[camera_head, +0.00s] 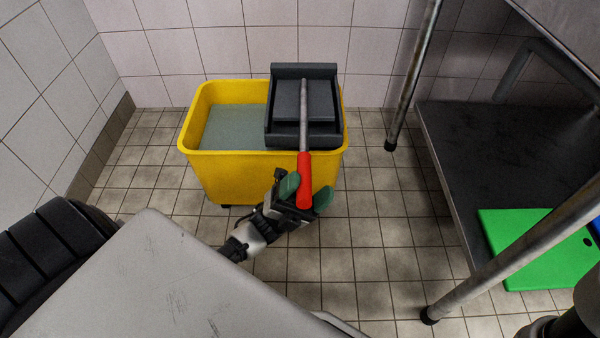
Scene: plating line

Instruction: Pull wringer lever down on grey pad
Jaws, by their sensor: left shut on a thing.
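The wringer (273,128) is a dark grey box on the right part of the yellow bucket (235,172). Its lever (303,115) is a grey rod with a red grip (304,166). The rod runs over the wringer and past the bucket's near rim, with the grip at my end. A dark grey flat pad (320,102) shows inside the wringer under the rod. My left gripper (304,193), with green fingertips, is shut around the lower end of the red grip. My right gripper does not show.
Greyish water (236,127) lies in the bucket's left part. Tiled walls stand behind and to the left. To the right, a metal table has a dark lower shelf (480,165) with a green board (535,247) and slanting legs (413,75). Tiled floor (385,245) before the bucket is clear.

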